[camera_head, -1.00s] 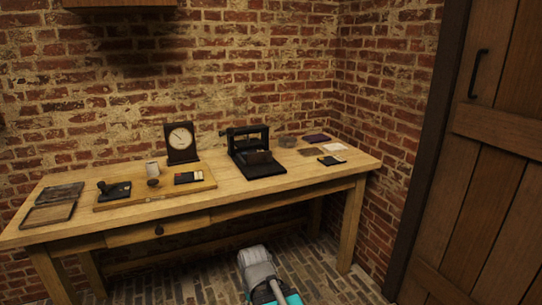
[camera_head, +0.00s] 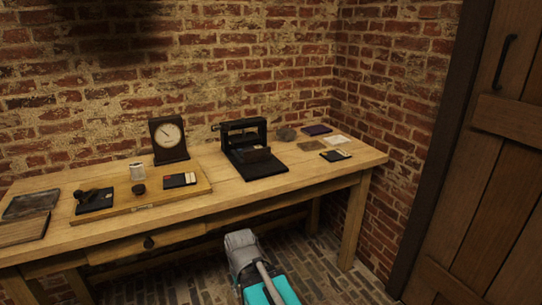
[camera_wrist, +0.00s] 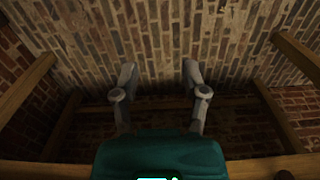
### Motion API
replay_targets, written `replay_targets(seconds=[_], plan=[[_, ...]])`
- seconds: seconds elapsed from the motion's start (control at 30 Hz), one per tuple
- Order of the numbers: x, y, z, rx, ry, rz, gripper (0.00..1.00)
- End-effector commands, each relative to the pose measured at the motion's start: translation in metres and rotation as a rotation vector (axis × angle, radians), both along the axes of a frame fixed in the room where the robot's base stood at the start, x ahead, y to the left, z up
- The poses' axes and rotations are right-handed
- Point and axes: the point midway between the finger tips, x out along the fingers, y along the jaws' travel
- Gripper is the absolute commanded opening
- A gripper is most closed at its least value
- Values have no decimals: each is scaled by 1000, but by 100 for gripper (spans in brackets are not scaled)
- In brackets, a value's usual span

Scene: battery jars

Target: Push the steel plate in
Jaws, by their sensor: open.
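I cannot pick out the steel plate for sure. A black frame-like device (camera_head: 265,131) stands on the wooden table (camera_head: 215,207), with a dark block (camera_head: 251,155) at its front and a flat black base.
A dark clock (camera_head: 168,138) stands at the back. A wooden board (camera_head: 157,199) holds a stamp-like tool, a white cup and small items. Flat dark and wooden pieces (camera_head: 29,205) lie at the left. A wooden door (camera_head: 497,170) is at the right.

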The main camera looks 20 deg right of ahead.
Motion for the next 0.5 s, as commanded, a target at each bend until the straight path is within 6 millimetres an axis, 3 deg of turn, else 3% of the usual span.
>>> replay_targets(seconds=[0.3,0.4,0.5], plan=[[0,0,0,0,0,0,57],[1,0,0,1,-1,-3,70],[4,-1,2,9,-8,-22,70]])
